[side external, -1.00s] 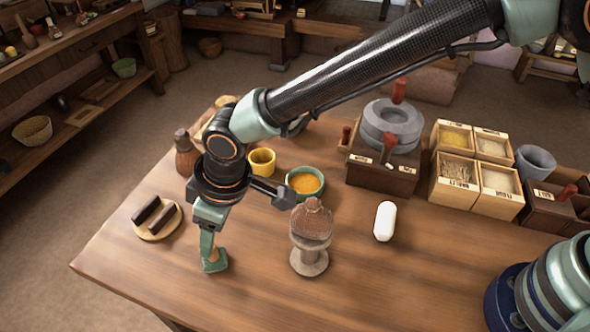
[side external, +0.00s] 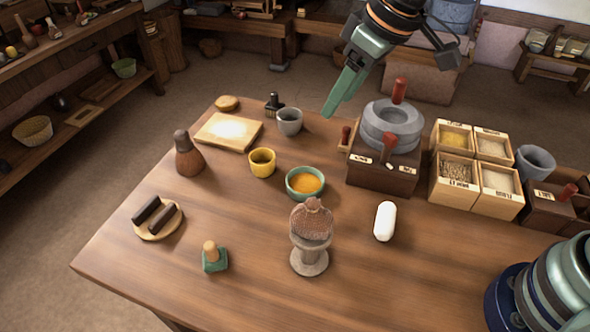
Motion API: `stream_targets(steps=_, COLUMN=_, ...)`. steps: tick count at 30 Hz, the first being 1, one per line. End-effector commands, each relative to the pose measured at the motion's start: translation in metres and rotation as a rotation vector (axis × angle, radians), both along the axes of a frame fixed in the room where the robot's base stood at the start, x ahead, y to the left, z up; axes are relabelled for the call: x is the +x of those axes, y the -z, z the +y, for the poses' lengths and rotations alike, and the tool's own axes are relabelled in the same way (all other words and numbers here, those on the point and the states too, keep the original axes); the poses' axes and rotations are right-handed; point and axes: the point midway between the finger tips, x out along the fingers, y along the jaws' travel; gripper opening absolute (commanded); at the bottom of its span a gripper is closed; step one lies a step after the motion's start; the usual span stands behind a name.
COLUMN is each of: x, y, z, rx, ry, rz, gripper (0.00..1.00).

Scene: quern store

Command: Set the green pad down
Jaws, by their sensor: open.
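The green pad (side external: 215,260) stands upright on the front left of the wooden table, with a pale wooden knob (side external: 210,248) on top of it. It rests on the table top and nothing touches it. My gripper (side external: 345,92) is open and high up near the top of the side view, well to the right of the pad and clear of it. Its green fingers point down and to the left, with nothing seen between them.
A stone pedestal with a brown textured piece (side external: 311,222) stands right of the pad. A round board with dark bars (side external: 157,223) lies to its left. Behind are a green bowl (side external: 293,191), yellow cup (side external: 262,169) and brown bottle (side external: 188,160). Bare table (side external: 260,225) lies between pad and pedestal.

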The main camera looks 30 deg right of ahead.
Motion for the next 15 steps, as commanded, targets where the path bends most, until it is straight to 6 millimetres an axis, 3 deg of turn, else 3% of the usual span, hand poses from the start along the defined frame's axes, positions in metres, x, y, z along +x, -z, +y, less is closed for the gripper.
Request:
stream_targets(steps=1, x=-0.004, y=-0.009, z=-0.030, rx=0.008, ry=0.063, rz=-0.017, gripper=0.56)
stream_targets(steps=6, x=-0.030, y=-0.019, z=-0.109, rx=0.021, ry=0.240, rz=-0.055, gripper=0.56)
stream_targets(steps=10, x=-0.055, y=-0.017, z=-0.154, rx=0.025, ry=0.359, rz=-0.082, gripper=0.56)
stream_targets(steps=15, x=-0.077, y=-0.011, z=-0.185, rx=0.027, ry=0.454, rz=-0.102, gripper=0.56)
